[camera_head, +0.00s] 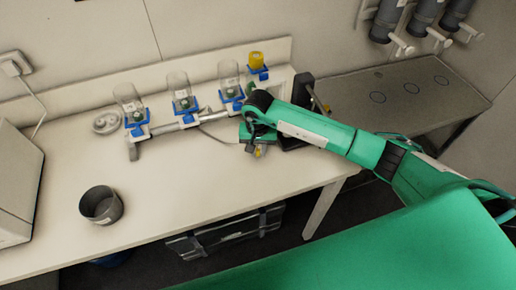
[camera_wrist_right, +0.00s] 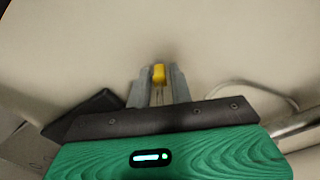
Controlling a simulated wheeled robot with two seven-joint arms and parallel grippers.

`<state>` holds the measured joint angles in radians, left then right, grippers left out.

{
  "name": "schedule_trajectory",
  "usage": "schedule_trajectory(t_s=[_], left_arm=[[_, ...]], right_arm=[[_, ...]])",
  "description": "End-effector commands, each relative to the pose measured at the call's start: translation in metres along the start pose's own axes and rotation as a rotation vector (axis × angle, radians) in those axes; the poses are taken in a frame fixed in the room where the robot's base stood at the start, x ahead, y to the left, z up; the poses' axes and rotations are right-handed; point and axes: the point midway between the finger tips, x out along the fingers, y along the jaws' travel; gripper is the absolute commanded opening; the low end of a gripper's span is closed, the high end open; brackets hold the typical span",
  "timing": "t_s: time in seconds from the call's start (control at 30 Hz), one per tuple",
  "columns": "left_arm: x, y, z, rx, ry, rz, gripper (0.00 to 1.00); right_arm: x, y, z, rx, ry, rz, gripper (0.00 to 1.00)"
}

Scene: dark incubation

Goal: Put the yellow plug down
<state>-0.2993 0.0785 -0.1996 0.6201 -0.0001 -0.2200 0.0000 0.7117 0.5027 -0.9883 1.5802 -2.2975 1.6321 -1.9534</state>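The yellow plug (camera_wrist_right: 159,73) sits between the two grey fingertips of my right gripper (camera_wrist_right: 160,80) in the wrist view. The fingers are close on both its sides, so the gripper appears shut on it. In the head view my right gripper (camera_head: 258,153) points down over the table's right part, in front of the row of jars. A small yellow bit of the plug shows at its tip. Bare table surface (camera_head: 200,180) lies around it; I cannot tell whether the plug touches it. My left gripper is not in view.
Clear jars (camera_head: 180,87) on blue holders stand in a row along the back, with a yellow-capped item (camera_head: 256,61) at the right end. A dark grey cup (camera_head: 101,206) stands front left. A black stand (camera_head: 301,95) is beside my right arm. The table's middle is clear.

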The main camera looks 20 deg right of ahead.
Motion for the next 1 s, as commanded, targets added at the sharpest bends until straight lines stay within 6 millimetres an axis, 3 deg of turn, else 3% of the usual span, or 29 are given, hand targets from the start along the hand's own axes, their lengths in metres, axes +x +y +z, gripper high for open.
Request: schedule_trajectory(t_s=[0.37,0.63,0.7,1.0], left_arm=[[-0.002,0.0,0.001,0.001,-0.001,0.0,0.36],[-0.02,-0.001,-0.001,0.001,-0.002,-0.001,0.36],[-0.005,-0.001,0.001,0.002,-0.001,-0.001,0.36],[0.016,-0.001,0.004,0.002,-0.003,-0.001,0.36]], right_arm=[[-0.002,0.0,0.0,0.0,0.0,0.0,0.34],[-0.02,-0.001,-0.001,0.0,0.001,-0.002,0.34],[-0.033,-0.001,-0.003,-0.002,0.007,-0.003,0.34],[-0.1,-0.001,-0.001,-0.002,0.005,-0.002,0.34]])
